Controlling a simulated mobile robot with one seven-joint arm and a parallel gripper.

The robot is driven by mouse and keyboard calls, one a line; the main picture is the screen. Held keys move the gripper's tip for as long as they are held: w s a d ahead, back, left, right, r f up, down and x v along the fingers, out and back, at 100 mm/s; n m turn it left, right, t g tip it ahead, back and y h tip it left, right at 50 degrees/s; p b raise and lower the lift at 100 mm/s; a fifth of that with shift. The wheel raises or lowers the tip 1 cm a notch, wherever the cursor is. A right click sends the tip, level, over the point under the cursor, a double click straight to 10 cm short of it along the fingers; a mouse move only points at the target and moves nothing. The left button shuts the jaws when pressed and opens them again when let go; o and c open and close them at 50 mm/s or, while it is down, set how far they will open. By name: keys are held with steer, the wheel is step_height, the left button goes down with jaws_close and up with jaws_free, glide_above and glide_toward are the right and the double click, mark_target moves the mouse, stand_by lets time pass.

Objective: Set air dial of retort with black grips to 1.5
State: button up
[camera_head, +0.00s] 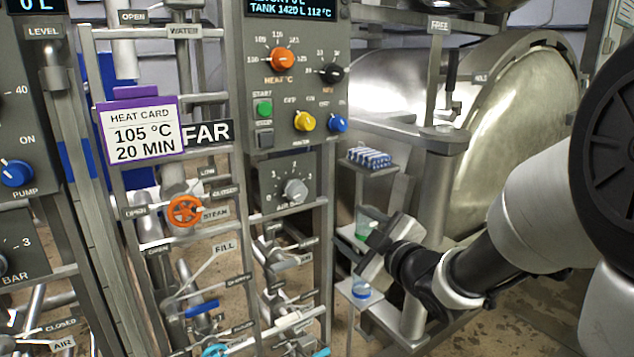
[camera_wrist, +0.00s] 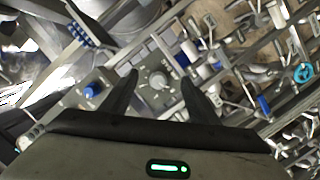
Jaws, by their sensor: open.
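A grey air dial (camera_head: 295,190) with a numbered scale sits low on the panel in the middle of the head view. The pointer's exact reading is too small to tell. In the wrist view the grey knob (camera_wrist: 158,82) on its plate shows between the two dark fingers of my gripper (camera_wrist: 160,84). My gripper is open, with no contact visible. In the head view my gripper's body (camera_head: 388,250) is right of and below the dial; its fingertips are hard to make out there. A lever with a black grip (camera_head: 452,72) stands by the right retort.
Above the dial are an orange heat knob (camera_head: 282,60), a black knob (camera_head: 331,73), a green button (camera_head: 264,108), and yellow (camera_head: 304,121) and blue (camera_head: 338,124) knobs. An orange handwheel (camera_head: 184,211) and pipes are to the left. A shelf bracket (camera_head: 372,170) juts out nearby.

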mark_target(300, 193)
steer(key=w+a+y, duration=0.1)
steer(key=w+a, duration=0.3)
steer(key=w+a+r+n+y, duration=0.1)
steer(key=w+a, duration=0.3)
steer(key=w, duration=0.1)
steer(key=w+a+r, duration=0.1)
steer(key=w+a, duration=0.3)
steer(key=w, duration=0.1)
steer(key=shift+a+n+y, duration=0.35)
steer(key=shift+n+y, duration=0.05)
steer(key=c, duration=1)
